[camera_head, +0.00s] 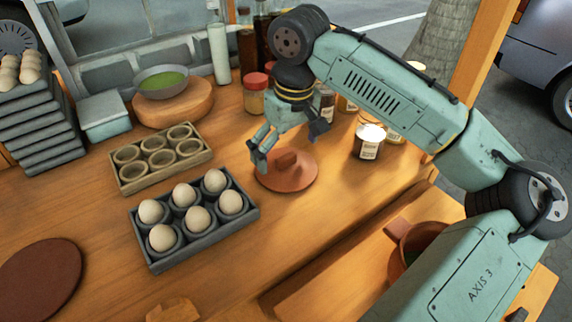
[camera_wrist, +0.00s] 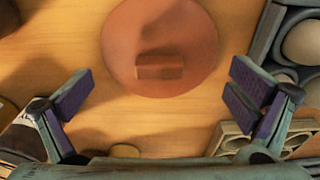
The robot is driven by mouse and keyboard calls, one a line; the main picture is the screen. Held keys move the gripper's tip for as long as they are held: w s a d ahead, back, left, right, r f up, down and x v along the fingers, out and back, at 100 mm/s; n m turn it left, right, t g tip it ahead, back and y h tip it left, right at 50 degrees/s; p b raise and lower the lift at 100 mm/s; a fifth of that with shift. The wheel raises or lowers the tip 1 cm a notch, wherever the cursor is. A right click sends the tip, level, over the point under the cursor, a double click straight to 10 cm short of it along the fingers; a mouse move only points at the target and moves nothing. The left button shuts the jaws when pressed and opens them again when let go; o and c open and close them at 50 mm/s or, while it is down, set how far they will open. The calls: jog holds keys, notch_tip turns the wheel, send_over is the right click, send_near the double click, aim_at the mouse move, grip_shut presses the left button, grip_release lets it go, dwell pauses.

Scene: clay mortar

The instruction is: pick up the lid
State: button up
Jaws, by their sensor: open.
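The lid (camera_head: 289,174) is a round reddish-brown clay disc with a block-shaped handle on top. It lies flat on the wooden table, right of the egg tray. In the wrist view the lid (camera_wrist: 190,35) is at the upper middle, its handle lying crosswise. My gripper (camera_head: 287,146) is above the lid, open and empty. In the wrist view my gripper (camera_wrist: 162,95) has its purple-padded fingers spread wide on either side, with the lid's handle between and beyond them. The fingers appear apart from the lid.
A grey egg tray (camera_head: 150,262) stands left of the lid, with an empty tan tray (camera_head: 128,188) behind it. Jars (camera_head: 368,142) stand to the right and a red-capped jar (camera_head: 254,96) behind. A clay pot (camera_head: 400,232) is at lower right.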

aim_at(286, 164)
jog(key=shift+w+a+f, duration=0.1)
jog(key=shift+w+f, duration=0.1)
jog(key=shift+f, duration=1.15)
jog(key=shift+c, duration=0.4)
jog(key=shift+f, duration=0.1)
jog(key=c, duration=1.8)
jog(key=shift+s, duration=0.1)
